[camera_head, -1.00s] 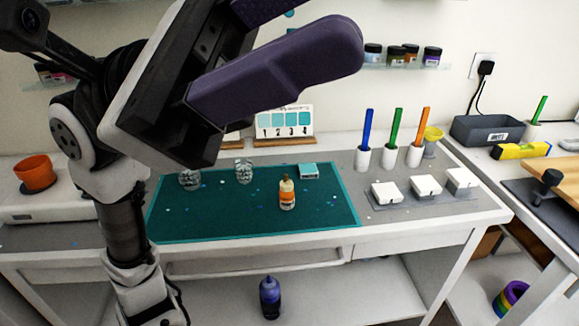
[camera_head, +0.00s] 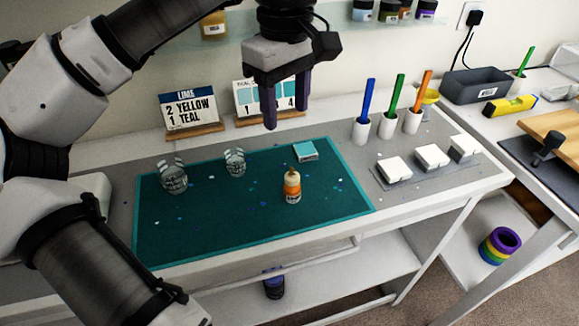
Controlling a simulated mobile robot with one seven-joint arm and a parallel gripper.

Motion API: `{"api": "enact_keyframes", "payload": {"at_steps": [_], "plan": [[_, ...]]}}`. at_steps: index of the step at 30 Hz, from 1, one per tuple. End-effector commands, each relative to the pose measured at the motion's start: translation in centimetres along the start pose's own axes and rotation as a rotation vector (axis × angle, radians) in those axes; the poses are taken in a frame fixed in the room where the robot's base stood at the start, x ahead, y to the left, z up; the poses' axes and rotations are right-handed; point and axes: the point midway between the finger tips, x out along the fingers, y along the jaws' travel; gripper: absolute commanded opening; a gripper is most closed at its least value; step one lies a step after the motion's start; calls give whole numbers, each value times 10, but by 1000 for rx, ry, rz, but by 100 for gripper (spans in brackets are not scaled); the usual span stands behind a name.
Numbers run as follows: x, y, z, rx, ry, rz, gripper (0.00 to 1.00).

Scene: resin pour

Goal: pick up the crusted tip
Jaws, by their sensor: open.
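A small bottle (camera_head: 292,190) with an orange label and a tan top stands upright on the teal mat (camera_head: 230,220). Its top may be the crusted tip, but it is too small to tell if it is crusted. My gripper (camera_head: 286,116) points down with its two dark purple fingers apart and nothing between them. It hangs in front of the number card (camera_head: 245,96), above and behind the bottle in the picture, clear of it.
Two clear cups (camera_head: 173,180) (camera_head: 235,163) and a small teal block (camera_head: 305,150) are on the mat. Blue, green and orange sticks stand in white holders (camera_head: 361,131) to the right. White blocks (camera_head: 394,169) sit on a grey strip. The recipe card (camera_head: 190,110) stands at the back.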

Motion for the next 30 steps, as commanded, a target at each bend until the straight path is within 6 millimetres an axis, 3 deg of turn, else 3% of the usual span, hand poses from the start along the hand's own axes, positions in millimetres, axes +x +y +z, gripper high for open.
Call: {"api": "enact_keyframes", "payload": {"at_steps": [12, 20, 30], "plan": [[71, 0, 0, 1, 0, -5, 51], [90, 1, 3, 2, 1, -4, 51], [133, 4, 8, 0, 0, -2, 51]]}}
